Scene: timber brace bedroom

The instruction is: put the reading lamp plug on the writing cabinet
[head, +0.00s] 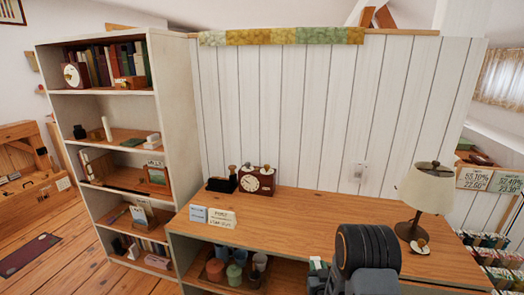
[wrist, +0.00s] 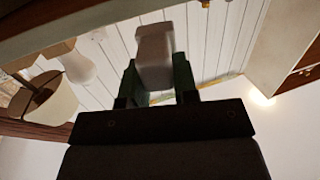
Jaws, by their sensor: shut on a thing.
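In the wrist view, my gripper (wrist: 157,84) has its green fingers shut on a pale grey block-shaped plug (wrist: 154,52), whose far end sticks out past the fingers. In the head view, my gripper (head: 317,272) is low in the middle, partly hidden by my arm, with a small pale and green bit showing in front of the cabinet. The wood-topped cabinet (head: 320,206), which looks like the writing cabinet, stands against the white plank wall. A lamp with a cream shade (head: 427,190) stands on its right part. No cord on the plug can be made out.
A dark red clock (head: 257,181) and small cards (head: 222,218) stand on the cabinet's left part. A small white and brown object (head: 420,247) lies by the lamp base. The middle of the top is bare. A tall bookcase (head: 180,110) stands left.

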